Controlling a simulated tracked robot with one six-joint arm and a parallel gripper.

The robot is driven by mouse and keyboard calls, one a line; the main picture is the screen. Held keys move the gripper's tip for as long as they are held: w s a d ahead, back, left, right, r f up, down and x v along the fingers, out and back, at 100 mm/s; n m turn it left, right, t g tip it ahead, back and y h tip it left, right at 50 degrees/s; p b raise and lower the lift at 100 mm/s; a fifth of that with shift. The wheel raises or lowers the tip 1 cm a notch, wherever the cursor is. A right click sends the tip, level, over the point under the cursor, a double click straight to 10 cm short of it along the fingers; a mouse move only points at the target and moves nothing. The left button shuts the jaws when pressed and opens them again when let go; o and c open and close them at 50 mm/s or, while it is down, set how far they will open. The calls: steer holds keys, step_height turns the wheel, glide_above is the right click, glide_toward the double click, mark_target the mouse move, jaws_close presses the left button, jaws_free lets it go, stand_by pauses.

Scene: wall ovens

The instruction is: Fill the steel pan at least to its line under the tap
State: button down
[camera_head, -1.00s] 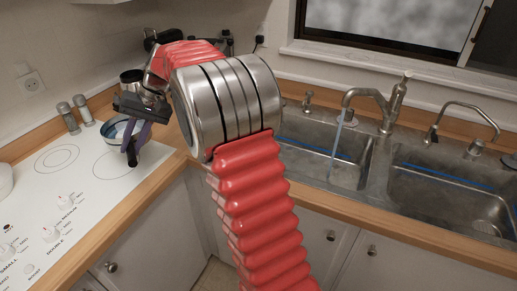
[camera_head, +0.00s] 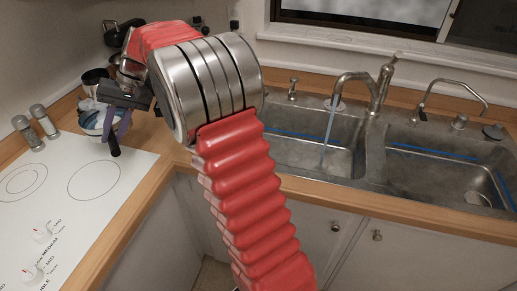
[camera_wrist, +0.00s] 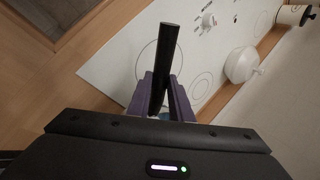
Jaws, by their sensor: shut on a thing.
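My gripper (camera_head: 118,128) has purple fingers and is shut on the black handle (camera_head: 114,147) of the steel pan. The pan (camera_head: 92,122) shows partly behind the fingers, with a pale and blue inside; its water level cannot be told. It is at the back left, by the hob corner and away from the sink. In the wrist view the handle (camera_wrist: 168,50) stands between the fingers (camera_wrist: 160,98), and the pan is almost wholly hidden. The tap (camera_head: 372,88) is at the sink, with a thin bluish stream falling into the left basin (camera_head: 300,155).
The right basin (camera_head: 430,175) has a smaller faucet (camera_head: 455,88) behind it. Two shakers (camera_head: 33,130) stand left of the pan, with a dark pot (camera_head: 93,78) behind. The white hob (camera_head: 60,215) is front left. A wooden counter edge (camera_head: 350,200) runs before the sink.

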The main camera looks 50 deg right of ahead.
steer(key=shift+s+d+r, duration=0.1)
steer(key=shift+d, duration=0.15)
steer(key=s+d+f+m+t+h, duration=0.1)
steer(key=s+d+m+t+h, duration=0.15)
steer(key=d+m, duration=0.4)
steer(key=s+d+f+m+t+h, duration=0.1)
steer(key=s+d+f+m, duration=0.2)
steer(key=d, duration=0.7)
steer(key=s+d+m+t+h, duration=0.2)
steer(key=s+d+m, duration=0.2)
steer(key=d, duration=0.5)
steer(key=s+d+f+m+g+h, duration=0.2)
steer(key=s+d+f+m+h, duration=0.3)
steer(key=s+d+f+m, duration=0.3)
steer(key=s+d+f, duration=0.3)
steer(key=f, duration=0.2)
steer(key=shift+s+f+m, duration=0.25)
steer(key=shift+m, duration=0.1)
steer(key=shift+s, duration=0.1)
steer(key=s+d, duration=0.4)
steer(key=d, duration=0.3)
steer(key=shift+s+d, duration=0.3)
